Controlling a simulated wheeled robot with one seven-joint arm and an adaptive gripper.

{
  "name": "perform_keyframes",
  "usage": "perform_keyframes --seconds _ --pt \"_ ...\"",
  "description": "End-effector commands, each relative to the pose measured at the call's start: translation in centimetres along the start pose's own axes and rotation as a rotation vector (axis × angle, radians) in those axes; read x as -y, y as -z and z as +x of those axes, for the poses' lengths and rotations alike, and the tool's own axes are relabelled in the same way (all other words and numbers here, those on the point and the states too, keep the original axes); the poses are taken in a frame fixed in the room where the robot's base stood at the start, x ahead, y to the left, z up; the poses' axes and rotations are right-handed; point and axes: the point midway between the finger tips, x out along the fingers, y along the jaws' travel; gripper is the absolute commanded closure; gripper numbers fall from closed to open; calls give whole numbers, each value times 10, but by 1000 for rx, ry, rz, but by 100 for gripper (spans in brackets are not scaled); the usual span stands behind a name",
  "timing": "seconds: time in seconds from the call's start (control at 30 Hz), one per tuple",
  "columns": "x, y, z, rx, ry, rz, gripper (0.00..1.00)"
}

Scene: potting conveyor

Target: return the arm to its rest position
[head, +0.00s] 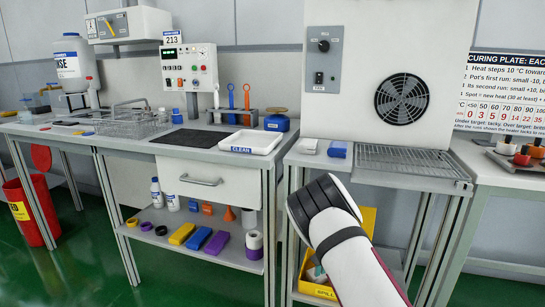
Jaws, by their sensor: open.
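My arm (355,250) rises from the bottom of the head view, right of the middle. It shows a white link with a black band and a dark rounded joint at its upper end. My gripper is not visible in this view. The arm stands in front of the bench with the white cabinet (350,60) and hides part of the bench's front and legs. No object is seen held.
A white tray (245,142) marked CLEAN lies on the middle bench, beside a black mat (190,139) and wire basket (133,122). A wire shelf (410,160) juts out below the fan. A yellow bin (367,222) stands under the bench.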

Motion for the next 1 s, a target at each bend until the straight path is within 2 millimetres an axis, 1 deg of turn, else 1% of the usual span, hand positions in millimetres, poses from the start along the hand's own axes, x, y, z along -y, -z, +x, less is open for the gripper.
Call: perform_keyframes --seconds 0.27,0.37,0.47,0.57,0.67,0.7,0.77,0.8,0.87,1.0 --pt "-6 -5 -40 36 21 -14 29" --pt "-10 -10 -59 56 29 -25 29" --pt "-16 -15 -83 77 41 -40 29" --pt "-25 -22 -113 106 57 -63 29" --pt "-39 -35 -152 141 80 -100 29" --pt "-46 -40 -168 156 88 -120 29" --pt "-58 -50 -190 176 100 -150 29" --pt "-66 -56 -206 189 109 -172 29" --pt "-80 -66 -227 205 121 -206 29" --pt "-114 -91 -273 235 147 -296 29"
